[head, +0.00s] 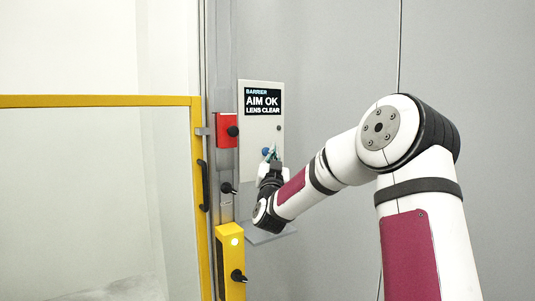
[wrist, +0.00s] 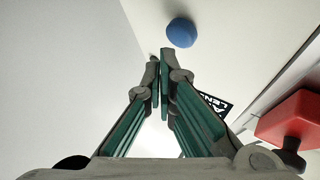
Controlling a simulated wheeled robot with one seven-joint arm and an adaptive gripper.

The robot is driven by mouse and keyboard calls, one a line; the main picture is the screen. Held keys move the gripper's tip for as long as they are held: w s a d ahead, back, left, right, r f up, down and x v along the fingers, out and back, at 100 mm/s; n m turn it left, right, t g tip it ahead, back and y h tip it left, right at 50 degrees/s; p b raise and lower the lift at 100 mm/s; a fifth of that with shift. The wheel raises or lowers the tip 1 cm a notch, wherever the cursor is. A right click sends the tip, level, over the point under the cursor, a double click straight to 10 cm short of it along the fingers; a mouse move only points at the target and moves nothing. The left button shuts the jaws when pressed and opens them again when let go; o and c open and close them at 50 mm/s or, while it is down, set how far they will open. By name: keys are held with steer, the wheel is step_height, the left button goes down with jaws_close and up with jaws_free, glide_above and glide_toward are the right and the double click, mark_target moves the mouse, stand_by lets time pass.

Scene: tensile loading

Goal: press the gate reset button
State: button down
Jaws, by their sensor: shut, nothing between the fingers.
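The blue round button (head: 265,151) sits on the light panel (head: 246,128) below a black display. It also shows in the wrist view (wrist: 181,32), just beyond my fingertips and slightly to the right. My gripper (head: 271,154) is in front of the panel at the button's height and partly overlaps the button in the head view. In the wrist view my gripper (wrist: 160,56) has its fingertips together and holds nothing. The tips appear close to the button, with a small offset in the picture; I cannot tell the depth gap. No label on the button is readable.
The display (head: 262,102) reads "BARRIER AIM OK LENS CLEAR". A red box with a black knob (head: 227,130) is left of the panel, with a yellow post (head: 231,262) below. A yellow-framed gate (head: 100,101) with a black handle (head: 202,185) stands at left.

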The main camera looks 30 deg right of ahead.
steer(key=shift+w, duration=0.15)
stand_by(0.6)
steer(key=shift+w+b, duration=0.3)
steer(key=shift+b, duration=0.15)
steer(key=shift+w+b, duration=0.3)
steer(key=shift+w, duration=0.2)
stand_by(0.6)
steer(key=shift+s, duration=0.15)
steer(key=shift+s+b, duration=0.35)
steer(key=shift+s, duration=0.45)
steer(key=s+b, duration=0.1)
steer(key=s, duration=0.4)
steer(key=shift+d, duration=0.1)
stand_by(0.3)
stand_by(0.7)
